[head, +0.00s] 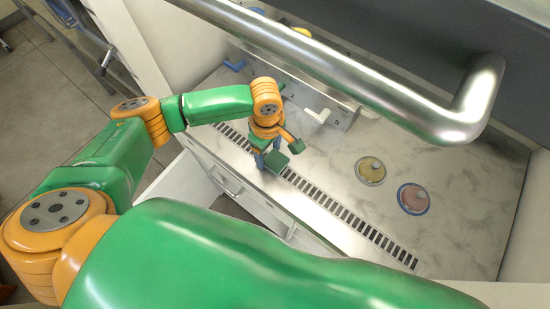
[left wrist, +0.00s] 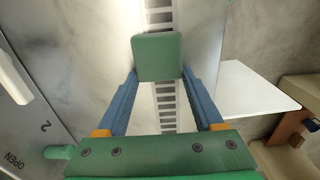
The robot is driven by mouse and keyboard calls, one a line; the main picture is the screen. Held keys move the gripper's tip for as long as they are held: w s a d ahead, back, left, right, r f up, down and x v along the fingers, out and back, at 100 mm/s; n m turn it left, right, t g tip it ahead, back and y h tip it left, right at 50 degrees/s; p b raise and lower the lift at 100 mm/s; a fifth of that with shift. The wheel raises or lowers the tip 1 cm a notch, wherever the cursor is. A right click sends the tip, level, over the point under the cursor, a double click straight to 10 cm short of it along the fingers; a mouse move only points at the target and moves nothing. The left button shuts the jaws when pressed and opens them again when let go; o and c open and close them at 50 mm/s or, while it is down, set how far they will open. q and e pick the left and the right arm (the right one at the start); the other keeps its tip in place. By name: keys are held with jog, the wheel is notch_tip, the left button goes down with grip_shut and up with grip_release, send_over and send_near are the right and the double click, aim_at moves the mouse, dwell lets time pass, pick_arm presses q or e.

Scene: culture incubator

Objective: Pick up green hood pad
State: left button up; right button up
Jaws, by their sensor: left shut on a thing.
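The green hood pad (left wrist: 158,57) is a small dark green block between the blue fingertips of my left gripper (left wrist: 158,75) in the left wrist view. The gripper is shut on it, with a finger at each side. In the head view the pad (head: 276,161) shows just beyond the fingers of my left gripper (head: 268,158), over the front of the hood's work surface by the slotted grille. I cannot tell whether the pad touches the surface. My right gripper is not in view.
The slotted grille (head: 345,214) runs along the front of the marbled work surface (head: 455,185). A thick metal bar (head: 370,90) crosses above.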

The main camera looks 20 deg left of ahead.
pick_arm(q)
jog(key=shift+w, duration=0.15)
jog(key=shift+r, duration=0.45)
jog(key=s+a+r+b, duration=0.1)
jog(key=s+a+r, duration=0.7)
jog(key=a+r, duration=0.4)
jog(key=w+d+r+m, duration=0.3)
jog(key=d+m, duration=0.5)
jog(key=m, duration=0.6)
jog(key=shift+w, duration=0.15)
jog(key=shift+d+f, duration=0.1)
